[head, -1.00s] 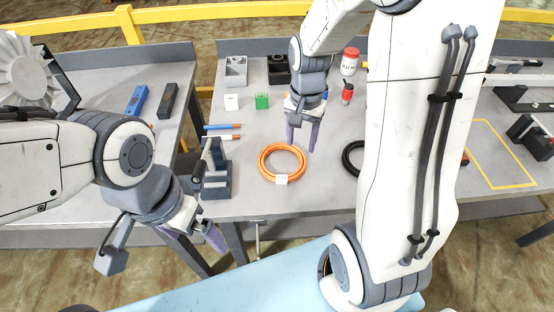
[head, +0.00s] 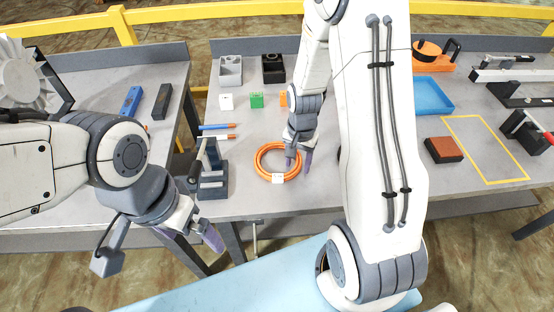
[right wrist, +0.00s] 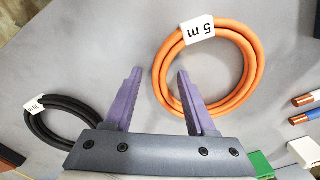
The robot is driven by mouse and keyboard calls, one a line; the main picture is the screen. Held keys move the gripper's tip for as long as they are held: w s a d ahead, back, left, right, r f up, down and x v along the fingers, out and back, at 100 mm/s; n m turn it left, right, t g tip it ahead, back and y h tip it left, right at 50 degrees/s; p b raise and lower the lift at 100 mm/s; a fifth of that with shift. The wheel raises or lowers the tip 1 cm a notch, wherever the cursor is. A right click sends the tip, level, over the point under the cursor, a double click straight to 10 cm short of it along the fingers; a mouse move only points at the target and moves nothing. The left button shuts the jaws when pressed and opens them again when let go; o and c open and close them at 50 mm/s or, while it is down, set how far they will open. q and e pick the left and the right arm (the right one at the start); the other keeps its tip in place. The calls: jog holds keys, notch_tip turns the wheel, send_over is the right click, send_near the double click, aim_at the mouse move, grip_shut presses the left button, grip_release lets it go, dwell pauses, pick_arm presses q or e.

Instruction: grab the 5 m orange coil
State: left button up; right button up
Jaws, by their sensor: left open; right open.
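The orange coil (head: 261,165) lies flat on the grey table in the head view. In the right wrist view the orange coil (right wrist: 248,82) has a white tag (right wrist: 197,30) reading "5 m". My right gripper (head: 299,168) is open and empty at the coil's right side. In the right wrist view one finger of my right gripper (right wrist: 158,98) overlaps the coil's near edge and the other is beside it; I cannot tell whether they touch it. My left gripper (head: 205,232) is open and empty, in front of the table's edge, away from the coil.
A black coil (right wrist: 52,122) with its own tag lies beside the orange one. A grey clamp-like fixture (head: 213,175) stands left of the orange coil, with cable pieces (head: 218,127) behind it. A blue tray (head: 432,95) and a brown block (head: 444,150) lie farther right.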

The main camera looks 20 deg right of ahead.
jog(key=shift+c, duration=0.3)
grip_shut()
dwell(1.1)
